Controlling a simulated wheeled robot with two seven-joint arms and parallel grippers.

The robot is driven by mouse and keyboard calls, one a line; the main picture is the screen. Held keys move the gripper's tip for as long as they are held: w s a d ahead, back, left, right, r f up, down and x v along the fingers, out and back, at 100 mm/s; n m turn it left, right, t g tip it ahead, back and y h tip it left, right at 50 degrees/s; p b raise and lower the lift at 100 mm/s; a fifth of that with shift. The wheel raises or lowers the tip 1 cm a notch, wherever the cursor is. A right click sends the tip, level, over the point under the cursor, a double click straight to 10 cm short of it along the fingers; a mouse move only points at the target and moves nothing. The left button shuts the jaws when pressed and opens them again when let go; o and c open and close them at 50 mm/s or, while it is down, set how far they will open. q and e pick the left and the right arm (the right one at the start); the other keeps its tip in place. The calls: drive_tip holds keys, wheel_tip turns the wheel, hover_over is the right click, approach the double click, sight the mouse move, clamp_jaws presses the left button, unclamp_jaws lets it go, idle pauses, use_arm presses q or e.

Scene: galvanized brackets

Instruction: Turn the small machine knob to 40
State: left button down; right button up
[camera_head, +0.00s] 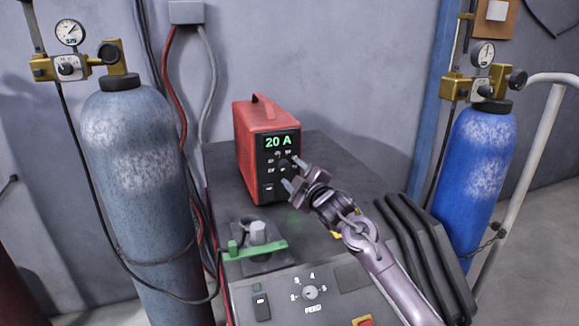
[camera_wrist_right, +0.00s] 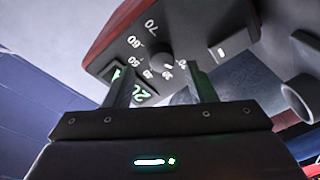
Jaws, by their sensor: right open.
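The small machine (camera_head: 252,130) is a red box with a dark front, standing on a larger grey machine. Its green display (camera_head: 278,141) reads 20 A. Its knob (camera_wrist_right: 160,56) is small, dark and round, with a ring of white numbers including 50, 60 and 70 in the right wrist view. In the head view the knob is hard to make out near my right gripper (camera_head: 294,175). My right gripper is open, its fingertips just in front of the dark front. In the wrist view its two fingers (camera_wrist_right: 157,75) stand apart on either side of the knob's line, apparently not touching it.
The larger machine's top (camera_head: 315,160) has free room behind the arm. A green clamp (camera_head: 262,248) lies at its front left, above a FEED knob (camera_head: 310,292). Gas cylinders stand left (camera_head: 140,190) and right (camera_head: 475,175). Black ridged bars (camera_head: 430,245) lie right of my arm.

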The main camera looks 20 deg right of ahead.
sight(287, 168)
drive_tip(key=shift+w+a+f+p, duration=0.1)
drive_tip(key=shift+w+a+p, duration=0.1)
drive_tip(key=shift+w, duration=0.55)
drive_tip(key=shift+w+a+p, duration=0.1)
drive_tip(key=shift+w+p, duration=0.05)
drive_tip(key=shift+w, duration=0.6)
drive_tip(key=shift+c, duration=0.5)
drive_tip(key=c, duration=0.9)
use_arm(q)
drive_tip(key=shift+w+d+r, duration=0.1)
drive_tip(key=shift+w+r, duration=0.15)
drive_tip(key=shift+w, duration=0.2)
drive_tip(key=shift+w+d+r, duration=0.1)
drive_tip(key=shift+w+r, duration=0.15)
drive_tip(key=shift+w, duration=0.2)
use_arm(e)
drive_tip(key=shift+o, duration=0.2)
